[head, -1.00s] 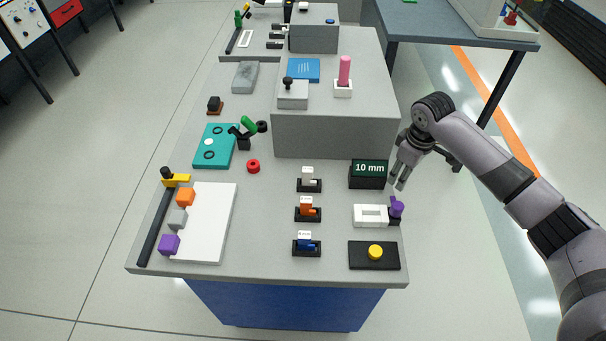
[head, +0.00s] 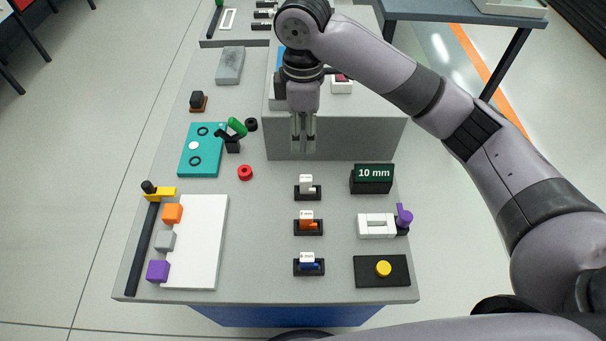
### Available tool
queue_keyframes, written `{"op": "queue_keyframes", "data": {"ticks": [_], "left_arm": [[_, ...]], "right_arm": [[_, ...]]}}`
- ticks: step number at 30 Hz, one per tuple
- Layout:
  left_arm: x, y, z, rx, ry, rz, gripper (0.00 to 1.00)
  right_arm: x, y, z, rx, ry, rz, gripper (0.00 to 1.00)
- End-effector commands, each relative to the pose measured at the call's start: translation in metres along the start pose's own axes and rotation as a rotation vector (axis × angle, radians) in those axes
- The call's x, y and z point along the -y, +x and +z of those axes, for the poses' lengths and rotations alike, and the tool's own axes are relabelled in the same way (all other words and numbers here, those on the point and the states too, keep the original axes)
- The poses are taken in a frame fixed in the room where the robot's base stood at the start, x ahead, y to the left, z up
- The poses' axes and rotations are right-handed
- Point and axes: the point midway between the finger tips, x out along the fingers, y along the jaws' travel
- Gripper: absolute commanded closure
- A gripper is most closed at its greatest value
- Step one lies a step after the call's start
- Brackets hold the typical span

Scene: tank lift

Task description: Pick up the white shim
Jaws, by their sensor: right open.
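The white shim (head: 306,182) stands upright in a small black holder (head: 308,194), the farthest of three holders in a column on the grey bench. My right gripper (head: 303,148) is above and just behind it in the head view, pointing down. Its fingers are apart and empty, not touching the shim. An orange shim (head: 306,220) and a blue shim (head: 307,264) sit in the two nearer holders. My left gripper is not in view.
A black block reading 10 mm (head: 372,180) stands right of the white shim. A grey raised block (head: 340,135) is behind it. A white plate (head: 200,240) with coloured cubes lies left. The bench between plate and holders is clear.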

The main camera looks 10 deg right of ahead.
Motion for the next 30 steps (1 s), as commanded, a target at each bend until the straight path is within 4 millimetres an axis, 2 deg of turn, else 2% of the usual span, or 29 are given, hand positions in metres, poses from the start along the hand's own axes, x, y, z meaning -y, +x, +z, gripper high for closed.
{"op": "queue_keyframes", "data": {"ticks": [7,11,15,23,30], "left_arm": [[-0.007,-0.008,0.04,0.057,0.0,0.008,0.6],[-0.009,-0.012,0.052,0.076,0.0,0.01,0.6],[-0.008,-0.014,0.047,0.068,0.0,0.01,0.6],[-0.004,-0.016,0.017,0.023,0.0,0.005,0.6],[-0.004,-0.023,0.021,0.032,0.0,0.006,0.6]], "right_arm": [[0.0,0.053,0.002,0.003,0.005,-0.005,0.58],[0.0,0.081,0.002,0.003,0.004,-0.005,0.58],[0.0,0.102,0.002,0.001,0.005,-0.003,0.58],[-0.001,0.121,0.004,0.003,0.005,-0.002,0.58],[-0.001,0.156,0.008,0.003,0.004,-0.002,0.58]]}}
